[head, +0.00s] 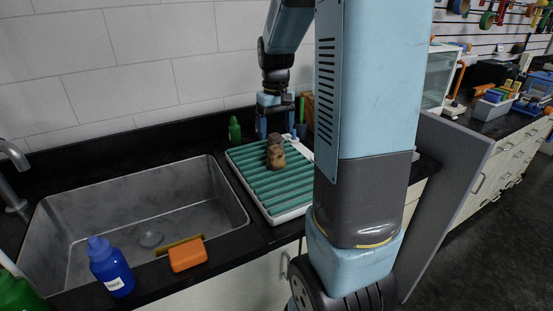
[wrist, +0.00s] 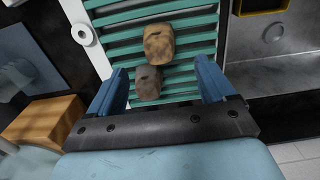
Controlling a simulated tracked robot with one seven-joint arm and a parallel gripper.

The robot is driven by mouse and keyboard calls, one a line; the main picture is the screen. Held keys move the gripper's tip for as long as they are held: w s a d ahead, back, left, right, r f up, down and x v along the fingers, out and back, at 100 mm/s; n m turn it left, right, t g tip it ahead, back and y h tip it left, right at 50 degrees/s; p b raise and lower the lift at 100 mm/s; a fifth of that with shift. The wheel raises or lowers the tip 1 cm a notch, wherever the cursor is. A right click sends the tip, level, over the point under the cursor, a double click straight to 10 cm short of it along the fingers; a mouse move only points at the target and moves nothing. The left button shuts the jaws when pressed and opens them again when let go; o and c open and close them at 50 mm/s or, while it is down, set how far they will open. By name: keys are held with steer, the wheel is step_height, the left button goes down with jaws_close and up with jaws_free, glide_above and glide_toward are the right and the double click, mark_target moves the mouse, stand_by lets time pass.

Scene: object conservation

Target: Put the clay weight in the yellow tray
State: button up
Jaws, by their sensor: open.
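Two lumpy weights stand close together on a green ribbed rack. The front one is tan-brown (head: 276,159) and also shows in the wrist view (wrist: 159,45). The rear one is darker grey-brown (head: 271,142), seen in the wrist view (wrist: 147,84) nearer my gripper. I cannot tell for sure which is the clay weight. My gripper (head: 275,132) is open and empty, pointing down above the back of the rack. In the wrist view (wrist: 161,66) the grey-brown weight appears between its fingers, nearer the left one. A yellow-rimmed tray (head: 180,246) sits at the sink's front, partly hidden by a sponge.
The green rack (head: 258,178) has a white rim. The metal sink (head: 225,200) is left of it. An orange sponge (head: 187,255) and a blue bottle (head: 110,268) stand on the front edge. A green bottle (head: 234,130) and wooden box (wrist: 45,121) are near the wall.

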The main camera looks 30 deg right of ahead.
mark_target(276, 148)
steer(key=shift+d+f, duration=0.1)
steer(key=shift+f, duration=4)
steer(key=shift+c, duration=0.3)
steer(key=c, duration=1.3)
steer(key=shift+r, duration=0.65)
steer(key=shift+c, duration=0.2)
steer(key=s+a+r, duration=0.8)
steer(key=s+r, duration=0.3)
steer(key=shift+s+r, duration=0.2)
steer(key=shift+r, duration=0.2)
